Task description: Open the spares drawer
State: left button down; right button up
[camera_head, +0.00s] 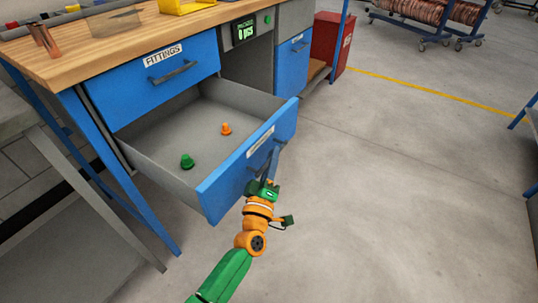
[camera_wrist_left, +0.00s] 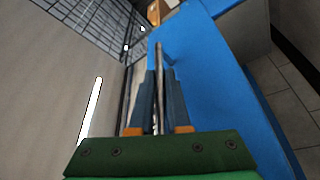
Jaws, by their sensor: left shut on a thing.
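The spares drawer (camera_head: 205,195) is pulled well out from under the bench in the head view, with its grey inside showing. Its label is too small to read. A green piece (camera_head: 187,161) and an orange piece (camera_head: 226,128) stand on its floor. My left gripper (camera_head: 268,172) is shut on the drawer's handle at the blue front. In the left wrist view the fingers (camera_wrist_left: 158,100) close around the handle bar (camera_wrist_left: 159,62) beside the blue drawer front (camera_wrist_left: 205,90). My right gripper is not in view.
The closed FITTINGS drawer (camera_head: 150,78) sits above, under the wooden bench top (camera_head: 85,60). Another blue drawer (camera_head: 291,52) and a red cabinet (camera_head: 331,40) stand farther right. The grey floor (camera_head: 400,180) to the right is clear.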

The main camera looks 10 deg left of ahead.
pick_arm(q)
jog(key=shift+s+d, duration=0.1)
jog(key=shift+d, duration=0.3)
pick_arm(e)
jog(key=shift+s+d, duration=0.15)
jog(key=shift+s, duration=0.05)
pick_arm(q)
jog(key=c, duration=0.9)
grip_release()
jog(key=p+v, duration=0.1)
jog(key=v, duration=0.6)
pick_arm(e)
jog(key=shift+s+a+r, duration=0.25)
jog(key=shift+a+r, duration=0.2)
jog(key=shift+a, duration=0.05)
